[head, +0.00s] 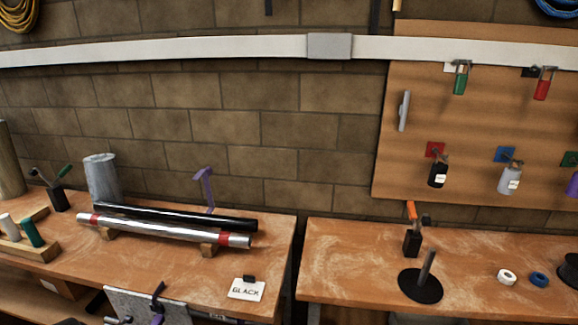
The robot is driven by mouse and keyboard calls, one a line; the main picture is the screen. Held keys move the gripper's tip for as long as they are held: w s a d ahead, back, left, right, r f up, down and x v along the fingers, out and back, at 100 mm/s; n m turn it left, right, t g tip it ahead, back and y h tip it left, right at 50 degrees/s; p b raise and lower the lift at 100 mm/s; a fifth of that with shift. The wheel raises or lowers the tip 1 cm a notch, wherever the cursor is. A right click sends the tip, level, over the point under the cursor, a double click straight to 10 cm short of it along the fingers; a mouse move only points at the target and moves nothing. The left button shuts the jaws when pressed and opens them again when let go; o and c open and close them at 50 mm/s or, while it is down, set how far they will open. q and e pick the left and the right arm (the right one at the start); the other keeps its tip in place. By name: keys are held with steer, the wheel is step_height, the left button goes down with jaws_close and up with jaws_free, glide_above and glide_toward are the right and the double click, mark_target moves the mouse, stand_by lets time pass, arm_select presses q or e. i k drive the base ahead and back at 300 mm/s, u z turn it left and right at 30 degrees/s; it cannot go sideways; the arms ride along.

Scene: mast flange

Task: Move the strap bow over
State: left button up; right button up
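I cannot tell for certain which thing is the strap bow. A purple bent piece (205,188) stands upright behind the tubes on the left bench, its top bent over to one side. A silver tube with red bands (165,230) lies across wooden cradles, with a black tube (175,215) just behind it. A grey plate (140,304) at the front edge of the left bench carries a black and purple clamp-like part (158,300), cut by the lower edge of the view. Neither of my grippers shows.
A grey cylinder (102,178) stands behind the tubes. A card reading "BLACK" (246,289) lies near the front edge. A gap splits the left bench (270,255) from the right bench (340,265), which holds a black disc with a post (420,285) and tape rolls (507,277).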

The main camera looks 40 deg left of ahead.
mark_target(208, 171)
steer(key=z, duration=0.35)
steer(key=i, duration=1.05)
steer(key=u, duration=2.25)
